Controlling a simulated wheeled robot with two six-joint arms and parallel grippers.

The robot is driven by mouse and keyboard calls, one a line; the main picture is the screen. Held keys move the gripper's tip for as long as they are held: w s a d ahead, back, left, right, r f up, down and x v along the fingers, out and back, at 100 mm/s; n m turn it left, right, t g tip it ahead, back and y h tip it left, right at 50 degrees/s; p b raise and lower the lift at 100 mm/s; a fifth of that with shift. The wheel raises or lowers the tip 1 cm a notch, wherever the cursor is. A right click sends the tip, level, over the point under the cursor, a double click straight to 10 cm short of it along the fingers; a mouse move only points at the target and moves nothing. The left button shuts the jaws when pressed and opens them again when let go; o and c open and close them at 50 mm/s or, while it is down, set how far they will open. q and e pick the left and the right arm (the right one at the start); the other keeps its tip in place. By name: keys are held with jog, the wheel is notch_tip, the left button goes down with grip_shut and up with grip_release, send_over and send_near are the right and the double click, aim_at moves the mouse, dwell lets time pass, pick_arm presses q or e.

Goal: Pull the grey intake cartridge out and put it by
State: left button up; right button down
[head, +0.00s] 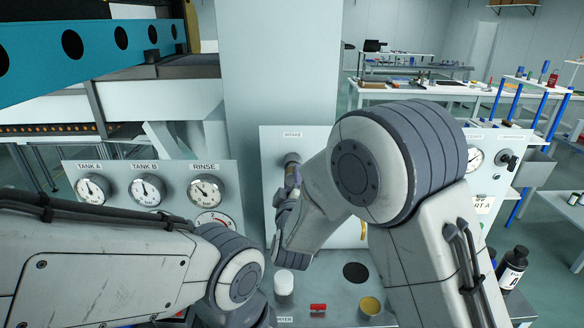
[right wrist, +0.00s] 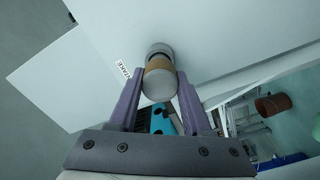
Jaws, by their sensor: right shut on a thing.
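The grey intake cartridge (right wrist: 158,82) is a short cylinder with a tan band, at the panel under the INTAKE label. In the head view the cartridge (head: 291,176) is partly covered by my gripper. My right gripper (right wrist: 159,92) is shut on it, with one purple finger on each side. In the head view my right gripper (head: 287,196) is in front of the white intake panel (head: 275,141). A grey collar (right wrist: 158,51) lies between the cartridge and the panel; I cannot tell how deep the cartridge sits. My left arm enters at lower left; its fingers are not visible.
Gauges marked TANK A (head: 92,189), TANK B (head: 147,189) and RINSE (head: 207,190) stand at left. On the ledge are a white cylinder (head: 284,284), a red block (head: 318,309), a yellowish cup (head: 370,307) and a dark round spot (head: 356,272).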

jog(key=shift+s, duration=1.2)
dwell(0.3)
jog(key=s, duration=0.5)
dwell(0.3)
jog(key=shift+w, duration=0.1)
